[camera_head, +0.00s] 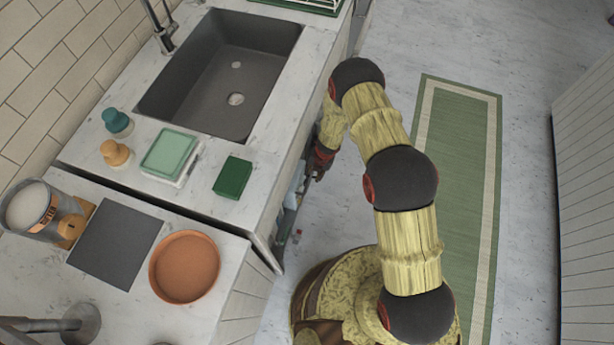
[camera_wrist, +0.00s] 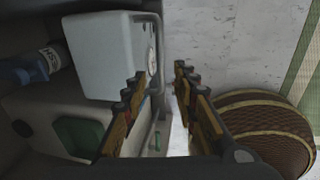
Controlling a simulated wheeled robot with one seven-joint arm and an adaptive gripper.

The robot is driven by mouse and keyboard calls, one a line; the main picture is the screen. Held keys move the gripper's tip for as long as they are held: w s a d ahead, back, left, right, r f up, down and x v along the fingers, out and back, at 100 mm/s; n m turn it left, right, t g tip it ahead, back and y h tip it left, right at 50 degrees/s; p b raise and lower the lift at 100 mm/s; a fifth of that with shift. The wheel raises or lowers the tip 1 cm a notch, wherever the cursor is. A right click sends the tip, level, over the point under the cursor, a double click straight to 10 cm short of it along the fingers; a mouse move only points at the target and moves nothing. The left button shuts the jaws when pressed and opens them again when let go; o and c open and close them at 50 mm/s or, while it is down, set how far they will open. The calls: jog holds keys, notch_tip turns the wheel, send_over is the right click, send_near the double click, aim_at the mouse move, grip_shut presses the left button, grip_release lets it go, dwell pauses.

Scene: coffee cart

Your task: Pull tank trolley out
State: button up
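In the wrist view a pale grey-white tank (camera_wrist: 105,55) stands inside a dark cabinet space. A second pale tank with a dark green patch (camera_wrist: 50,115) is beside it. The trolley under them is not clearly visible. My gripper (camera_wrist: 158,75) has its two fingers apart at the tank's outer edge, with no thing clearly held between them. I cannot tell whether a finger touches the tank. In the head view my gripper (camera_head: 318,165) is low beside the counter's front, below the sink (camera_head: 225,75). The cabinet interior is mostly hidden there.
The counter (camera_head: 215,210) edge is close to the left of my arm. A blue fitting (camera_wrist: 30,70) is inside the cabinet. A slatted wall (camera_head: 585,180) stands at the right.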

aim_at(309, 181)
jog(key=f+b, duration=0.1)
jog(key=f, duration=0.1)
jog(key=a+f+b, duration=0.1)
jog(key=f, duration=0.2)
jog(key=f+b, duration=0.1)
jog(key=f, duration=0.1)
jog(key=shift+w+a+f, duration=0.2)
jog(key=shift+w+f, duration=0.1)
jog(key=c, duration=0.3)
jog(key=c, duration=0.4)
grip_shut()
